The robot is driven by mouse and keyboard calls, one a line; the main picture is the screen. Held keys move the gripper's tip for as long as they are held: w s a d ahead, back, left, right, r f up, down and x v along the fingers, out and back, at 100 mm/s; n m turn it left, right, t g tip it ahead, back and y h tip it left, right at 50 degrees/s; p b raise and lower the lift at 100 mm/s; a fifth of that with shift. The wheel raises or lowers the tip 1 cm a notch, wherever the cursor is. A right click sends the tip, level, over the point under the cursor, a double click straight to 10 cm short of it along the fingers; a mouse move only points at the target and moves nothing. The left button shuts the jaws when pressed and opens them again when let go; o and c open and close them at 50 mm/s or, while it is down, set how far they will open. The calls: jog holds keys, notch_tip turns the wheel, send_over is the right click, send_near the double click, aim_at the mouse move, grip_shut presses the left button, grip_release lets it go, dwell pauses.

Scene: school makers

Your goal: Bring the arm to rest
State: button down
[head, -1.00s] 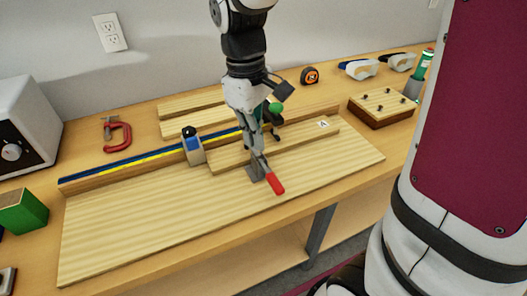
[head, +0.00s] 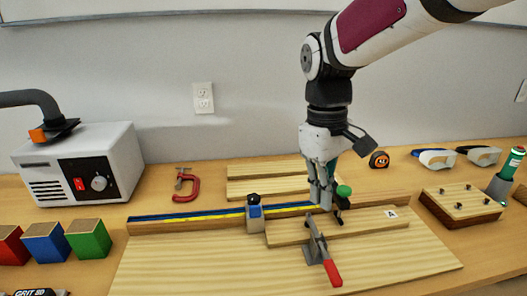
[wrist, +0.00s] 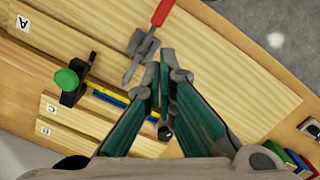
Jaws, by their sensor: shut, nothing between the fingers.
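My gripper (head: 323,203) points down above the wooden jig board on the bench, close behind the red-handled toggle clamp. It is shut and empty, and its fingers also show in the wrist view (wrist: 163,92). The toggle clamp (head: 331,272) stands on the jig board (head: 200,272) by a wooden strip marked A (head: 370,225). A green-knobbed black piece (head: 343,192) sits just right of my fingers.
A grey machine with a hose (head: 110,160) stands at the back left. Red, blue and green blocks (head: 88,240) are at the left. A red C-clamp (head: 187,186), tape measure (head: 379,159), goggles (head: 433,158) and a wooden block with knobs (head: 462,204) line the bench. The space above is clear.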

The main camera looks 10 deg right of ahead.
jog(key=s+d+r+m+t+p, duration=0.1)
jog(key=s+r+p, duration=0.4)
jog(key=s, duration=0.5)
jog(key=s+d+r+m+t+p, duration=0.1)
jog(key=s+r+m+t+p, duration=0.3)
jog(key=s, duration=0.7)
notch_tip(320, 180, up, 4)
jog(key=shift+f+m+p, duration=0.15)
jog(key=shift+m+p, duration=0.35)
jog(key=shift+p, duration=0.45)
